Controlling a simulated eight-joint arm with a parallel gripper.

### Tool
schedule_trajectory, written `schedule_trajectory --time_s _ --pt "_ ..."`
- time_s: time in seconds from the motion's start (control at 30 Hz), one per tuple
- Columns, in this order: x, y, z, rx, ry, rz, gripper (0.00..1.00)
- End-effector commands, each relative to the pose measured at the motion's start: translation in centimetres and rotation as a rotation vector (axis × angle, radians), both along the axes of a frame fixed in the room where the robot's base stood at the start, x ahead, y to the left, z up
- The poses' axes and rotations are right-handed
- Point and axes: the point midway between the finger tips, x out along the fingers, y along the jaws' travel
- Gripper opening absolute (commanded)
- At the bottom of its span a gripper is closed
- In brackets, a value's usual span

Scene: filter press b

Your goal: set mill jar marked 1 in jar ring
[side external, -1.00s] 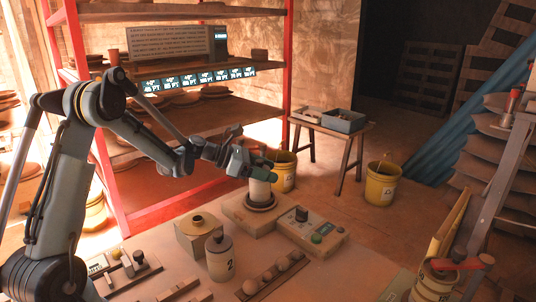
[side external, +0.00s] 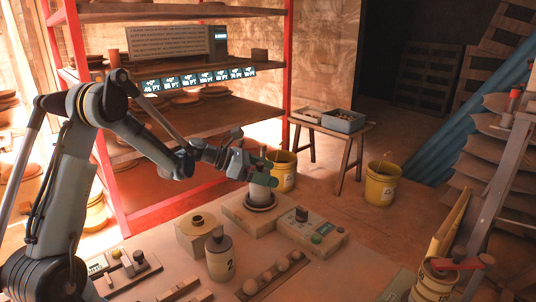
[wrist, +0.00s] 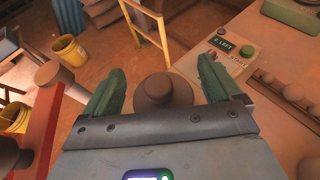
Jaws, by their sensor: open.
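A pale mill jar (side external: 259,193) stands upright in the dark jar ring (side external: 262,208) on a beige block; no number shows on its visible side. My gripper (side external: 263,172) is at the top of this jar, with its green fingers spread to either side. In the wrist view the jar's brown lid (wrist: 163,90) sits between the open fingers, with a gap on each side. The jar's lower part is hidden in that view. Another mill jar (side external: 220,262), marked 2, stands on the table nearer the camera.
A beige box with a round brass-coloured opening (side external: 197,230) stands left of the ring block. A control box (side external: 311,232) with a black knob and green button is to the right. A rack of round balls (side external: 270,277) lies in front. Yellow buckets (side external: 381,183) stand beyond the table.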

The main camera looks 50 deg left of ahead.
Motion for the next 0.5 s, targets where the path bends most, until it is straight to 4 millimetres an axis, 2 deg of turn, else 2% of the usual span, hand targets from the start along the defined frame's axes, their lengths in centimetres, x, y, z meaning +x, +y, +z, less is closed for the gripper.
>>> schedule_trajectory --time_s 0.17,0.5 --pt "-1.5 1.2 0.9 0.0 0.0 0.004 0.91" --pt "-6.6 4.9 3.6 0.0 0.0 0.005 0.91"
